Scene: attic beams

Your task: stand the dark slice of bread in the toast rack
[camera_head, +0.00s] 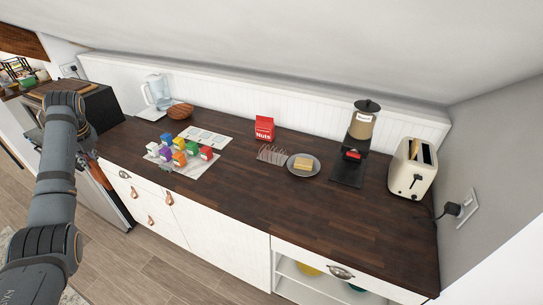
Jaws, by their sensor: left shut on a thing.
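My left gripper (84,158) is at the far left, in front of the dark oven and left of the counter. It is mostly hidden by my arm and is shut on a small reddish-brown piece (96,172), which looks like the dark slice of bread; little of it shows. The wire toast rack (272,154) stands on the counter in front of the red box, far to the right of my left gripper. No slice shows clearly in it. The cream toaster (411,180) stands at the right end, with a pale slice in its slot. My right gripper is not in view.
A plate (292,172) with a yellow block is right of the rack. A coffee grinder (361,130) stands farther right. A red box (264,127) is behind the rack. Several coloured blocks lie on a pale mat (205,166) to the left. The counter's front is clear.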

